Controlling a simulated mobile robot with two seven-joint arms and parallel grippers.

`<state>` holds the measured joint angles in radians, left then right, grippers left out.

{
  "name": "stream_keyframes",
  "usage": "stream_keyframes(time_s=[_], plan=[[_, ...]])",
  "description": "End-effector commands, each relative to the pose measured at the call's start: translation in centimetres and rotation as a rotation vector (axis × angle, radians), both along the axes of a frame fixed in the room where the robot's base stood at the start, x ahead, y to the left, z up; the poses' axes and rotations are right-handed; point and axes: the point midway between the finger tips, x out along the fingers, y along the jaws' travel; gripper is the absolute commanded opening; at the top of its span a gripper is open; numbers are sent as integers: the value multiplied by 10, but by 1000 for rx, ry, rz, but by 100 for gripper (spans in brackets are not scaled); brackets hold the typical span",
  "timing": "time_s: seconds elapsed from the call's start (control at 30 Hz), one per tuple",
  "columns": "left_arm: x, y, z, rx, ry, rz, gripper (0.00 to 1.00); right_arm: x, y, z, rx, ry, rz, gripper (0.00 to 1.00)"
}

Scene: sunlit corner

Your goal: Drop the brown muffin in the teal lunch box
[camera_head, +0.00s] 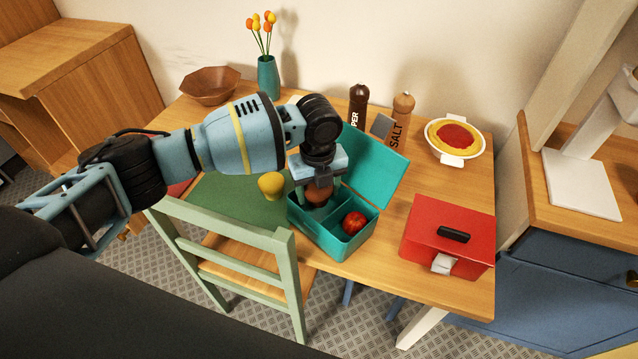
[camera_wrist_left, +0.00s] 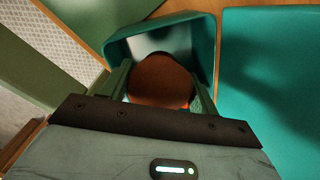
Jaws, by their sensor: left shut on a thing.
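The teal lunch box (camera_head: 334,243) stands open on the wooden table, its lid (camera_head: 375,165) tilted up at the back. My left gripper (camera_head: 318,194) points down over its left compartment and is shut on the brown muffin (camera_head: 317,196). In the left wrist view the muffin (camera_wrist_left: 160,82) sits between the two fingers, with the lunch box wall (camera_wrist_left: 207,35) around it. I cannot tell whether the muffin touches the compartment floor. A red apple (camera_head: 354,222) lies in the right compartment. My right gripper is not in view.
A yellow muffin-like item (camera_head: 271,185) sits on the green mat (camera_head: 225,195) left of the box. A red box (camera_head: 447,238) stands to the right. Pepper (camera_head: 358,105) and salt (camera_head: 402,118) mills stand behind the lid. A green chair (camera_head: 235,262) is in front.

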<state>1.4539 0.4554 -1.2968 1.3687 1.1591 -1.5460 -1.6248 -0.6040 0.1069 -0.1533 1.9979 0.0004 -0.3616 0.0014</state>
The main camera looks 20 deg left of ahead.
Motion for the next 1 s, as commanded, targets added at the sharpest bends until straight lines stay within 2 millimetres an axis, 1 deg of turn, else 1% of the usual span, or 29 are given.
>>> stream_keyframes(time_s=[0.27,0.3,0.47,1.0], plan=[[1,0,0,0,-3,0,37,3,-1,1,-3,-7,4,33],[1,0,0,0,-3,0,66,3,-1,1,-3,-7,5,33],[0,0,0,0,-1,0,86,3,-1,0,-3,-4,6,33],[0,0,0,0,-1,0,86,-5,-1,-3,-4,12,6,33]])
